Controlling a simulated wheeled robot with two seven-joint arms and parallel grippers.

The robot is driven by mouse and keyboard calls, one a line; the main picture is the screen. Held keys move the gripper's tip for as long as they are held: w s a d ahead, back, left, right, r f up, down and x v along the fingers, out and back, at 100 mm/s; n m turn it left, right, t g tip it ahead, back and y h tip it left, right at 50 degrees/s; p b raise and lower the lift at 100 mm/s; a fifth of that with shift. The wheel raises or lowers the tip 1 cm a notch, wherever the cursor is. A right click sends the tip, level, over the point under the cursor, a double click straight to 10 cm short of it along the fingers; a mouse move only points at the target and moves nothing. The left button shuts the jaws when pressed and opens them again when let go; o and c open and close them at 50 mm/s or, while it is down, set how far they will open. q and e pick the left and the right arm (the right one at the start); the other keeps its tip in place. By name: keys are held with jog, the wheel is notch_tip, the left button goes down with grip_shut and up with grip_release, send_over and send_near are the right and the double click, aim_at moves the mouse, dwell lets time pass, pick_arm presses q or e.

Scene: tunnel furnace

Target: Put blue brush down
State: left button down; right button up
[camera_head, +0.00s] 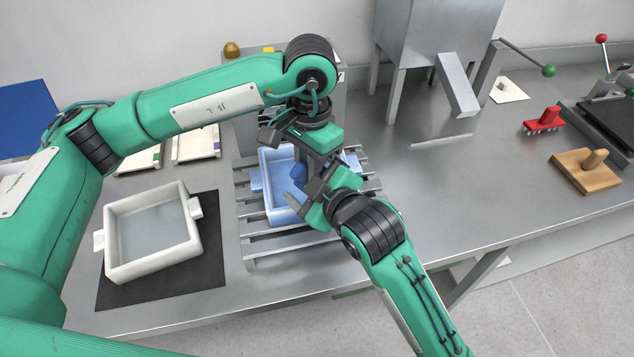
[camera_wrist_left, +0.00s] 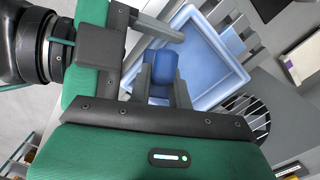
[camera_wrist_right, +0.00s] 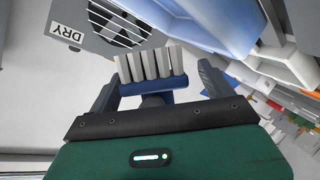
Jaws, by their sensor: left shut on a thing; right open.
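The blue brush (camera_head: 298,172) is a small blue block with a short row of pale bristles. It is over the light blue tray (camera_head: 268,209). My left gripper (camera_head: 306,158) comes from above and is shut on the brush; the left wrist view shows the blue body (camera_wrist_left: 163,66) at its fingers. My right gripper (camera_head: 301,190) is close beside it and open. The right wrist view shows the brush (camera_wrist_right: 160,88) between its spread fingers, bristles facing away from that gripper. The arms hide part of the brush and tray in the head view.
The blue tray rests on a slatted metal rack (camera_head: 262,243). A white tray (camera_head: 119,259) stands on a black mat (camera_head: 207,277) to the left. A red brush (camera_head: 543,121) and wooden block (camera_head: 587,172) are on the right. The table's middle right is clear.

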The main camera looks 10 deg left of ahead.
jog(key=shift+w, duration=0.1)
jog(key=shift+a, duration=0.1)
jog(key=c, duration=1.1)
pick_arm(q)
jog(key=c, duration=1.2)
grip_release()
pick_arm(e)
jog(key=shift+c, duration=0.4)
pick_arm(q)
jog(key=shift+r, duration=0.1)
